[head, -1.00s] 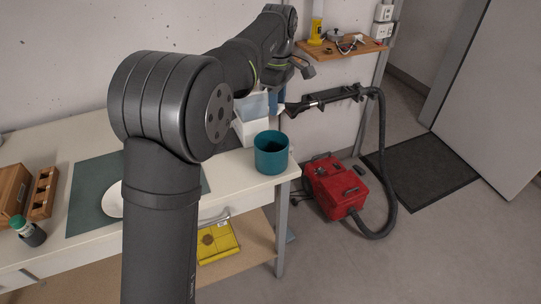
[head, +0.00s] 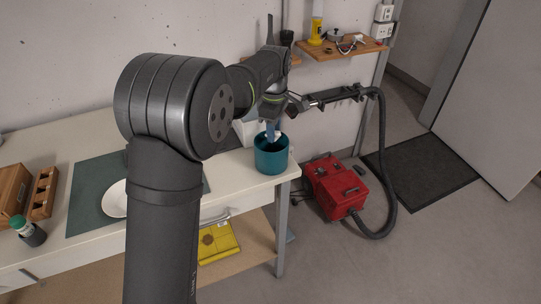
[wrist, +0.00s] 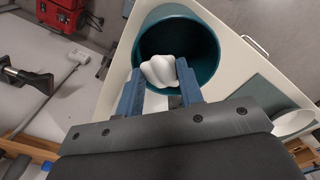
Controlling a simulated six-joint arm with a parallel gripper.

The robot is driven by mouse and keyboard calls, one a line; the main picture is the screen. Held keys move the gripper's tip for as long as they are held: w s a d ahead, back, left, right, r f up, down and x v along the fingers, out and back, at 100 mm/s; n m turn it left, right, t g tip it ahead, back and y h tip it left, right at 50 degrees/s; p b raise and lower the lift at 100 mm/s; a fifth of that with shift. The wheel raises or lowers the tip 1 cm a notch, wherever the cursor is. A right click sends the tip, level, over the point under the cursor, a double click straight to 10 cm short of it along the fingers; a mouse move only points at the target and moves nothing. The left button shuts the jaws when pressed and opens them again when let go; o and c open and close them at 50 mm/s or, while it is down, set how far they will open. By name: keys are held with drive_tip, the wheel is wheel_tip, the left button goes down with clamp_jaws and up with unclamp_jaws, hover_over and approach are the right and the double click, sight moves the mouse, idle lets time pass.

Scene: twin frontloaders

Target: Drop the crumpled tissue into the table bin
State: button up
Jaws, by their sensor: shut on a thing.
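The teal table bin (head: 271,158) stands upright at the right corner of the white table. It also shows in the wrist view (wrist: 203,35), its round mouth facing the camera. My gripper (head: 271,134) is over the bin's mouth and points down. In the wrist view my gripper (wrist: 160,84) has its two blue fingers shut on the white crumpled tissue (wrist: 158,71). The tissue appears in front of the bin's opening, near its rim. How far the tissue is above or inside the rim I cannot tell.
A white box (head: 249,128) stands behind the bin, partly hidden by my arm. A wooden shelf (head: 343,47) and a black hose holder (head: 335,96) are on the wall to the right. A red vacuum (head: 336,185) sits on the floor beside the table.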

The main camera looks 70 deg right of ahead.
drive_tip(key=o, duration=1)
wheel_tip(320, 180, up, 17)
drive_tip(key=shift+r, duration=0.2)
idle(0.3)
wheel_tip(320, 180, down, 17)
drive_tip(key=shift+f, duration=0.1)
drive_tip(key=shift+r, duration=0.7)
